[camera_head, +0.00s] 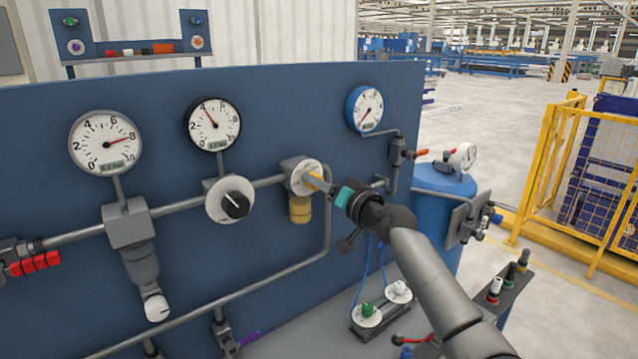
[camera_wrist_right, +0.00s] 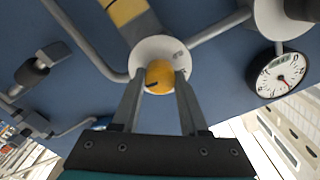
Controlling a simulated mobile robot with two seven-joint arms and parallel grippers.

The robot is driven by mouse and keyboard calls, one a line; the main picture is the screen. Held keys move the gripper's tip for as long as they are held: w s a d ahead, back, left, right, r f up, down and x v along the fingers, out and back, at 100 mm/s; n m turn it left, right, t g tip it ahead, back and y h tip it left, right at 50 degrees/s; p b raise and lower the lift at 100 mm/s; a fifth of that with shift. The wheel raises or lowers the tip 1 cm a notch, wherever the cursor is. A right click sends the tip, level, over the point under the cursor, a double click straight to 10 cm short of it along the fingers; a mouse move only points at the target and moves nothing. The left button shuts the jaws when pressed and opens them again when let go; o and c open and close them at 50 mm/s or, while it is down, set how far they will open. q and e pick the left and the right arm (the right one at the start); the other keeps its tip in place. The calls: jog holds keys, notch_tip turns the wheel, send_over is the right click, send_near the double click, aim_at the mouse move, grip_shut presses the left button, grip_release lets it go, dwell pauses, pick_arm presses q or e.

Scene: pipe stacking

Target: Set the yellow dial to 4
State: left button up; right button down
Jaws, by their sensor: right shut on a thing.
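The yellow dial (camera_head: 313,180) sits on a round white plate on the pipe of the blue panel, above a yellow bowl-shaped part. In the right wrist view the yellow dial (camera_wrist_right: 159,76) shows from the front, with a dark mark near its lower left. My right gripper (camera_head: 318,182) reaches it from the right and is shut on it. In the wrist view the fingers of the gripper (camera_wrist_right: 159,80) lie on either side of the dial. The numbers on the plate are too small to read. My left gripper is not in view.
A black-knobbed dial (camera_head: 235,204) is left of the yellow dial. Gauges stand above: a black-rimmed one (camera_head: 213,125), a grey-rimmed one (camera_head: 105,142) and a blue-rimmed one (camera_head: 364,109). A blue tank (camera_head: 440,200) and a yellow fence (camera_head: 577,170) are at right.

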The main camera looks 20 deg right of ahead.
dwell(0.3)
jog(key=shift+c, duration=2.2)
grip_release()
jog(key=b+v, duration=0.1)
jog(key=v, duration=1.4)
jog(key=shift+s, duration=0.15)
